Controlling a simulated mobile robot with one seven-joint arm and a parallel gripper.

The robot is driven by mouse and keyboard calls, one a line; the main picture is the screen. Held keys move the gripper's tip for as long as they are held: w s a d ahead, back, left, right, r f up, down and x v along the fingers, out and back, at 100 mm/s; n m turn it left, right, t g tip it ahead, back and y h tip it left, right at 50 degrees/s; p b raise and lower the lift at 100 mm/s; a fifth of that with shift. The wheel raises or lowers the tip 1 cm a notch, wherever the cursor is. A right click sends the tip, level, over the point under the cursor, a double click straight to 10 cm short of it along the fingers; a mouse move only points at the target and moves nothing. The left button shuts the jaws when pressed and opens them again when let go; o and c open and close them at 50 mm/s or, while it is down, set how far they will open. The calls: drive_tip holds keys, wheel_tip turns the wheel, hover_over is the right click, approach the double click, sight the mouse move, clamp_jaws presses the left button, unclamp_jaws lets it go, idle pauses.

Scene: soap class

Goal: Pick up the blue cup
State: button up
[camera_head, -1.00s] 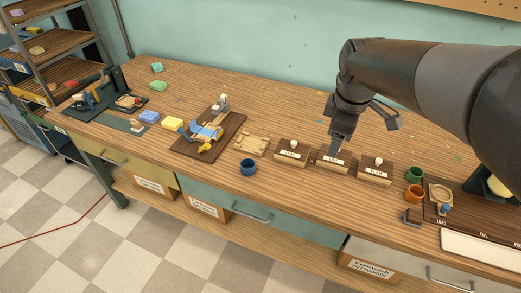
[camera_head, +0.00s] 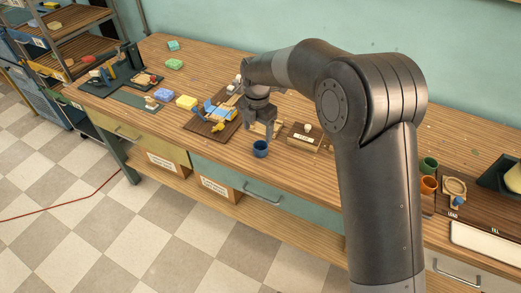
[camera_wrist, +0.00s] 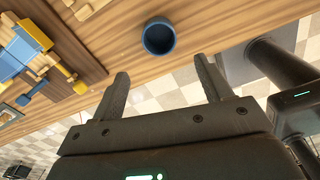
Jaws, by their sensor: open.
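The blue cup (camera_head: 260,149) stands upright near the front edge of the wooden bench (camera_head: 290,190). My gripper (camera_head: 262,133) is just above and behind the cup in the head view, pointing down. In the wrist view, the blue cup (camera_wrist: 159,37) shows its open top beyond the fingertips, roughly midway between them from side to side. My gripper (camera_wrist: 165,78) has its two fingers spread wide with nothing between them. The cup is apart from the fingers in the wrist view.
A dark board with a blue and yellow device (camera_head: 212,118) lies left of the cup. A labelled wooden block (camera_head: 304,136) stands to the right. A green cup (camera_head: 428,165) and an orange cup (camera_head: 428,184) are farther right. My arm hides part of the bench.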

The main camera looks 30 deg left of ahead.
sight(259, 147)
wheel_tip(259, 147, down, 3)
drive_tip(key=shift+r, duration=0.1)
drive_tip(key=shift+w+d+f, duration=0.1)
drive_tip(key=shift+w+f, duration=0.05)
drive_tip(key=shift+f, duration=1.45)
drive_tip(key=shift+w+f, duration=0.15)
drive_tip(key=shift+f, duration=1.45)
drive_tip(key=c, duration=1)
drive_tip(key=shift+r, duration=0.15)
drive_tip(key=shift+c, duration=0.2)
